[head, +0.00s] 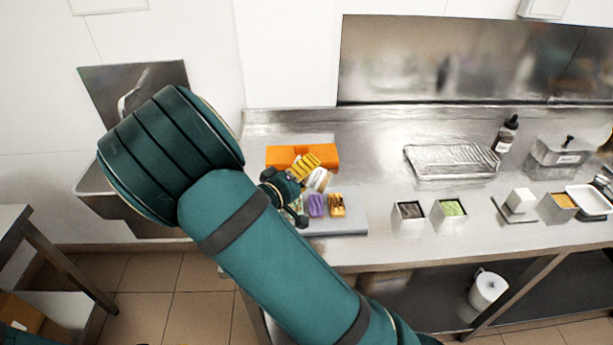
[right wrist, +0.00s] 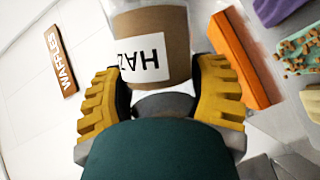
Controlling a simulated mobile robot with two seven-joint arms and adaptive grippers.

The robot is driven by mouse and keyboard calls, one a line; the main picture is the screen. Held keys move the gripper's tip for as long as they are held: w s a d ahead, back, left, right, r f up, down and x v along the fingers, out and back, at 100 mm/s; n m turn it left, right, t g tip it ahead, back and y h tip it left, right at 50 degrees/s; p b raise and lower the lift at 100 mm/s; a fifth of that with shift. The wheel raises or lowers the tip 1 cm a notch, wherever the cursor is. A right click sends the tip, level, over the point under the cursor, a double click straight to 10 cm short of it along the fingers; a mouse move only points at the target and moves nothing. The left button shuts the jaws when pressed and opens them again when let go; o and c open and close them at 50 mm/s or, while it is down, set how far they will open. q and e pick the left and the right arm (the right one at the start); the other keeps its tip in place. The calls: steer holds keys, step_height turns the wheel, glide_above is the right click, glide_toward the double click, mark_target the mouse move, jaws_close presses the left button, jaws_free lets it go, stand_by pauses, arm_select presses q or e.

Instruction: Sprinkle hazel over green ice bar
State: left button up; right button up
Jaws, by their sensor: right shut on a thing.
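My right gripper (head: 305,178) is shut on a clear jar (head: 320,180) with brown contents and a white label. In the right wrist view the jar (right wrist: 160,20) sits between my yellow fingers (right wrist: 160,90). Its label reads "HAZ", inverted in the picture, and its far end is cut off. The green ice bar (right wrist: 297,52) lies at the upper right of that view with brown crumbs scattered on it. In the head view my arm and gripper seem to hide it, left of a purple bar (head: 317,206) on a grey board (head: 352,222). My left gripper is not in view.
An orange-yellow bar with brown marks (head: 337,205) lies beside the purple one. An orange block (head: 280,155) lies behind my gripper. To the right stand two steel tubs (head: 408,222), a wire-rack tray (head: 450,161) and a dark bottle (head: 507,135). The counter between is clear.

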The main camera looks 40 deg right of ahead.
steer(key=shift+r+m+t+y+b, duration=0.3)
steer(key=shift+r+m+y+b, duration=0.45)
steer(key=shift+r+m, duration=0.45)
steer(key=shift+f, duration=0.1)
steer(key=shift+r+m+y+b, duration=0.25)
steer(key=shift+r+m+b, duration=0.2)
steer(key=shift+m+b, duration=0.45)
steer(key=shift+r+m+t+y+b, duration=0.5)
steer(key=shift+r+m+b, duration=0.3)
steer(key=shift+b, duration=0.3)
